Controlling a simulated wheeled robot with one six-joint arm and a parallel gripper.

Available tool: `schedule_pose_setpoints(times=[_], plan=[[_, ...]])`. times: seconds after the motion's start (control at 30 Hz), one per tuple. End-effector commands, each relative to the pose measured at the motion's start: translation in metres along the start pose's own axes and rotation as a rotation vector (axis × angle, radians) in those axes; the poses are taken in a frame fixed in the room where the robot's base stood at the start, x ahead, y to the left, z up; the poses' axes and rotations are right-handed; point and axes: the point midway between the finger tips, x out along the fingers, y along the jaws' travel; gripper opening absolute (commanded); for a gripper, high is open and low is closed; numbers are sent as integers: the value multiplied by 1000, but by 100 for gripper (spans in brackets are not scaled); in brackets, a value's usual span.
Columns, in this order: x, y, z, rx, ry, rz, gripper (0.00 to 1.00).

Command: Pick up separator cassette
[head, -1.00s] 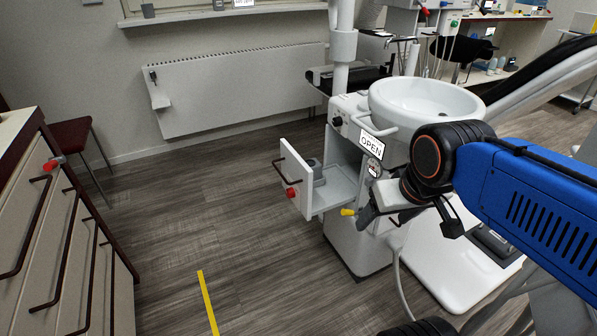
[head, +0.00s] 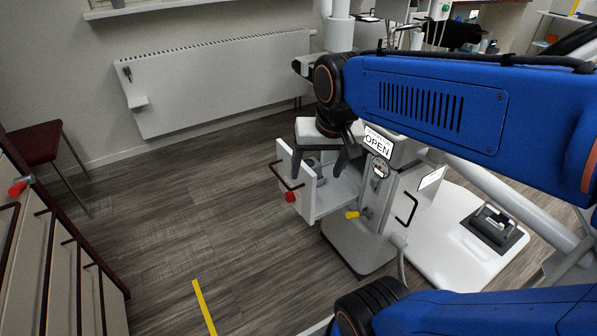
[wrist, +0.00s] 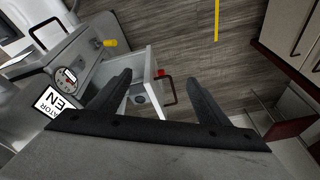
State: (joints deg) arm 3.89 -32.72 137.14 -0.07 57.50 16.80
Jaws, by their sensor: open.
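The grey separator cassette (head: 311,163) sits inside the pulled-out white drawer (head: 335,197) of the dental unit. In the head view my gripper partly hides it. In the wrist view the dark round cassette (wrist: 140,98) shows in the drawer, near the left finger. My gripper (head: 321,170) is open and empty, pointing down above the drawer. In the wrist view its two fingers (wrist: 160,77) are spread wide, the left one over the drawer and the right one beyond the drawer front.
The drawer front has a dark handle (head: 287,178) and a red knob (head: 290,197). A yellow lever (head: 352,215) and an OPEN sign (head: 378,143) are on the unit close by. A drawer cabinet (head: 60,262) stands at left. The floor between is clear.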

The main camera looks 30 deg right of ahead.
Motion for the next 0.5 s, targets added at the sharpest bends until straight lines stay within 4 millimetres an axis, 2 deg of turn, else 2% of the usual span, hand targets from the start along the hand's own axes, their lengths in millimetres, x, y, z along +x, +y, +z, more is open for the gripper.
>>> schedule_pose_setpoints(times=[0.37, 0.5], plan=[[5, 0, -38, 168, -40, 25, 70], [10, 1, -61, 266, -63, 42, 70]])
